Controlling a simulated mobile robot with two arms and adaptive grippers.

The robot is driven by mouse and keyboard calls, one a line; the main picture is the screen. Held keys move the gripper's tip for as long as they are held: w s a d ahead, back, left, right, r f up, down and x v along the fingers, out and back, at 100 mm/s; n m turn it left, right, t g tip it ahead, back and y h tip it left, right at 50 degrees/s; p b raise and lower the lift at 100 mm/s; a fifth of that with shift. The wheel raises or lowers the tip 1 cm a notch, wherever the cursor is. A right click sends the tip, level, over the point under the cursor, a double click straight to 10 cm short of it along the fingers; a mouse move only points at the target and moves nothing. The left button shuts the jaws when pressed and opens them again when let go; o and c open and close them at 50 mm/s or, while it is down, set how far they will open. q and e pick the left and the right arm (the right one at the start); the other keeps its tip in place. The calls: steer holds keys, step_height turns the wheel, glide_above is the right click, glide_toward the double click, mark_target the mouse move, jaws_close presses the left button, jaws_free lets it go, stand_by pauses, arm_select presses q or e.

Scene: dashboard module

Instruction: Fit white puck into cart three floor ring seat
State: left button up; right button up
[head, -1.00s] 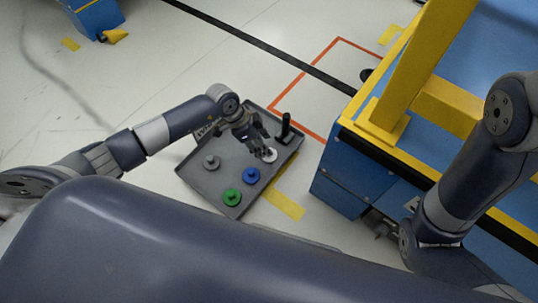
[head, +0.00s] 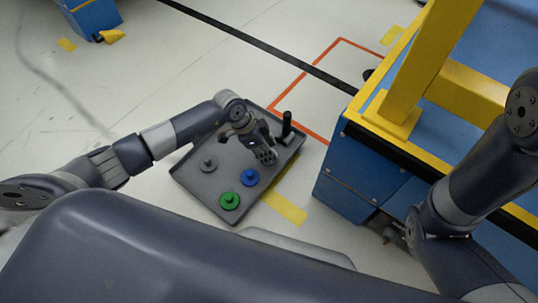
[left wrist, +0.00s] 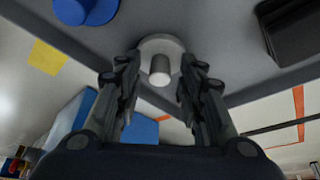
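The white puck (left wrist: 160,45), a pale disc with an upright grey-white knob, lies in the grey tray and shows in the left wrist view. In the head view my gripper hides it. My left gripper (head: 268,155) is over the tray's right part. In the left wrist view its two fingers (left wrist: 158,85) are apart, one on each side of the knob, with visible gaps. My right arm is at the right of the head view, but I do not see its gripper. I cannot make out a ring seat.
The grey tray (head: 203,193) also holds a green puck (head: 229,201), a blue puck (head: 250,177), a grey puck (head: 208,164) and a black upright piece (head: 287,126). A blue and yellow cart (head: 342,195) stands close on the right. Open floor lies behind the tray.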

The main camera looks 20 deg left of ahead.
arm_select(q)
jaws_close()
